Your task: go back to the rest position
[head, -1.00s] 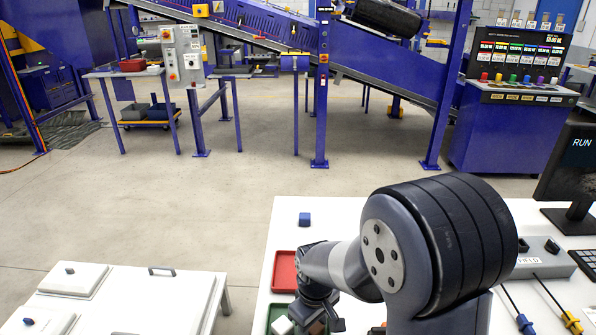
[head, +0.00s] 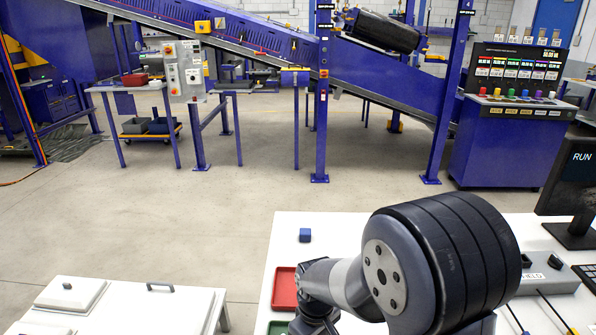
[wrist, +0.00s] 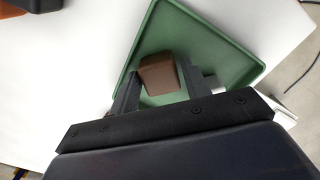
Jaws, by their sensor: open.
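My gripper (wrist: 157,83) is open in the wrist view, over the green tray (wrist: 213,40). A brown block (wrist: 159,76) shows between its two fingers, within or just beyond their tips; I cannot tell whether they touch it. In the head view my arm reaches down to the left over the white table (head: 345,228), and the gripper itself is below the picture's edge. Only a corner of the green tray (head: 277,327) shows there.
A monitor (head: 573,185) stands at the right. A white lidded bench (head: 130,305) stands at the left, with open floor beyond.

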